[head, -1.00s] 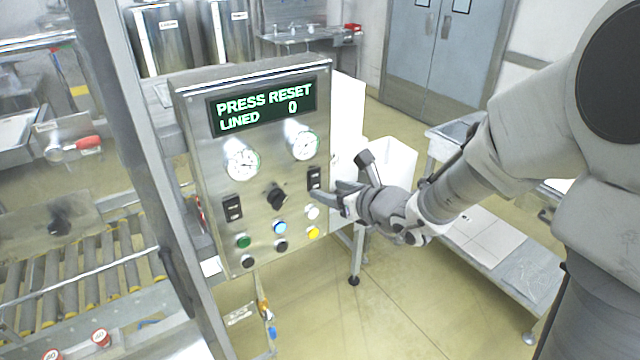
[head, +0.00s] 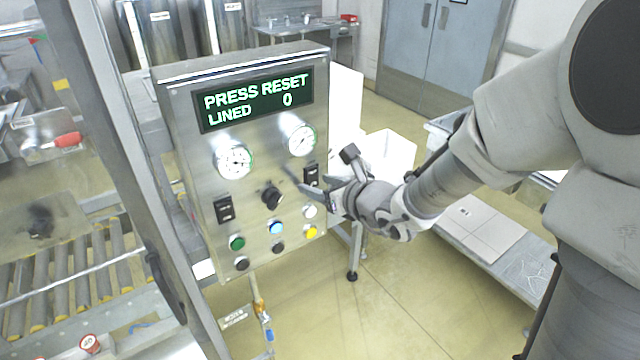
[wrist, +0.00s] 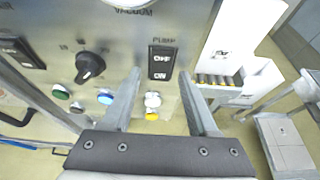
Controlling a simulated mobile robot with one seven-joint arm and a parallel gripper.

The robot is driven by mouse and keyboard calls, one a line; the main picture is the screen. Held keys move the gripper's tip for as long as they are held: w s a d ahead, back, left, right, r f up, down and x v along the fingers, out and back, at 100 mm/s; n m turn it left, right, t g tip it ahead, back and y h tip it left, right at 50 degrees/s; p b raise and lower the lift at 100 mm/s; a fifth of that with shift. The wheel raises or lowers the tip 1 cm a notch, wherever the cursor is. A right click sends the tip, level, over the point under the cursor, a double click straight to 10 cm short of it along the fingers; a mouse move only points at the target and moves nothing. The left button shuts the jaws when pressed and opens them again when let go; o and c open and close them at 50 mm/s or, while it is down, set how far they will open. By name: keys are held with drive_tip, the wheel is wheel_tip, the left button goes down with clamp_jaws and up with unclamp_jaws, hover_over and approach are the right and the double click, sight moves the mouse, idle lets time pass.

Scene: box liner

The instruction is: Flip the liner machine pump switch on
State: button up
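The pump switch (wrist: 161,62) is a black rocker under the label PUMP, marked OFF above and ON below, in the wrist view. In the head view the pump switch (head: 311,175) is on the right side of the steel control panel (head: 190,120), below the right gauge. My gripper (head: 308,186) is in front of the panel's right side, by the switch. In the wrist view my gripper (wrist: 160,76) has its two fingers apart, one on each side of the switch in the picture, with nothing between them. I cannot tell whether a fingertip touches the panel.
A black knob (head: 271,196), a second black rocker switch (head: 224,208) and two gauges share the panel. Several coloured buttons sit below, including a yellow one (head: 310,231) and a blue one (head: 275,227). A white bin (head: 390,150) stands behind my gripper. The display reads PRESS RESET, LINED 0.

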clamp_jaws()
drive_tip(key=shift+f+b, duration=0.15)
drive_tip(key=shift+b, duration=0.15)
drive_tip(key=shift+f+t+y+b, duration=0.25)
drive_tip(key=shift+t+y+b, duration=0.05)
drive_tip(key=shift+b, duration=1.8)
drive_tip(key=t+y+b, duration=0.1)
drive_tip(key=b, duration=0.3)
drive_tip(key=shift+w+f, duration=0.1)
drive_tip(key=shift+f, duration=0.1)
drive_tip(key=shift+r+t+b, duration=0.2)
drive_tip(key=shift+t+b, duration=0.2)
drive_tip(key=shift+b, duration=0.4)
drive_tip(key=shift+r, duration=0.1)
